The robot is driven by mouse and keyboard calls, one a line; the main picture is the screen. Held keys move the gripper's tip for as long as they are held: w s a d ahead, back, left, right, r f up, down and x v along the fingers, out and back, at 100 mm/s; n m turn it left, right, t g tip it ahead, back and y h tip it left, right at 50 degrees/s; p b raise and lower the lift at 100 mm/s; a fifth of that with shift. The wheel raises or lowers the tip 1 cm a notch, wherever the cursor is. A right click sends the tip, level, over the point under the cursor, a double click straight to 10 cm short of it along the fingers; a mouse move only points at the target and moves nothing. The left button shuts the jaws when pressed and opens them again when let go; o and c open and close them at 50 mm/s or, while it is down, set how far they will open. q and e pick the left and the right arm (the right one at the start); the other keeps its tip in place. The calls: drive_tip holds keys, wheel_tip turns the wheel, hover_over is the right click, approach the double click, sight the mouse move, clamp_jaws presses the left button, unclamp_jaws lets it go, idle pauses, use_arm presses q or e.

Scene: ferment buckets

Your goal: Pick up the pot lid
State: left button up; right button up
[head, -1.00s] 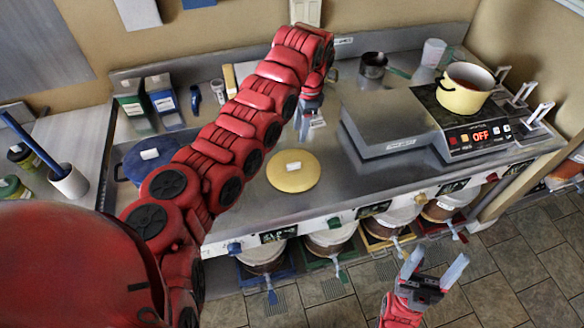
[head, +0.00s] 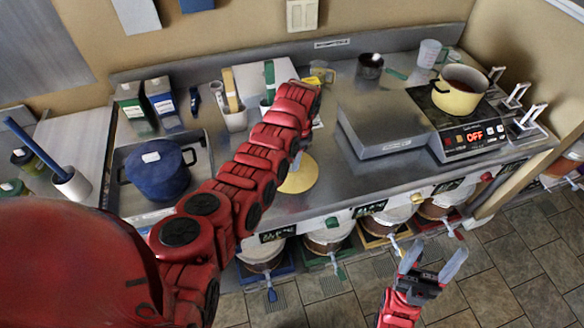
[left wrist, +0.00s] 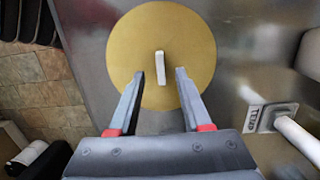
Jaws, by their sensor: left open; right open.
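The pot lid is a flat, round yellow disc (head: 302,180) lying on the steel counter, partly hidden by my left arm in the head view. The left wrist view shows the lid (left wrist: 200,45) from above with its upright white handle (left wrist: 160,66). My left gripper (left wrist: 160,74) is open and empty, its fingertips on either side of the handle in that view. I cannot tell how far above the lid they are. In the head view my left gripper is mostly hidden behind its arm. My right gripper (head: 435,256) is open and empty in front of the counter.
A yellow pot (head: 459,98) stands on a hot plate (head: 470,137) at the right. A grey scale (head: 384,135) lies right of the lid. A blue pot (head: 160,178) sits at the left. White containers and cartons stand at the back. Several buckets are under the counter edge.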

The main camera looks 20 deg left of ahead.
use_arm(q)
drive_tip(key=shift+a+f, duration=0.15)
drive_tip(key=shift+f, duration=1.05)
drive_tip(key=shift+c, duration=0.3)
clamp_jaws()
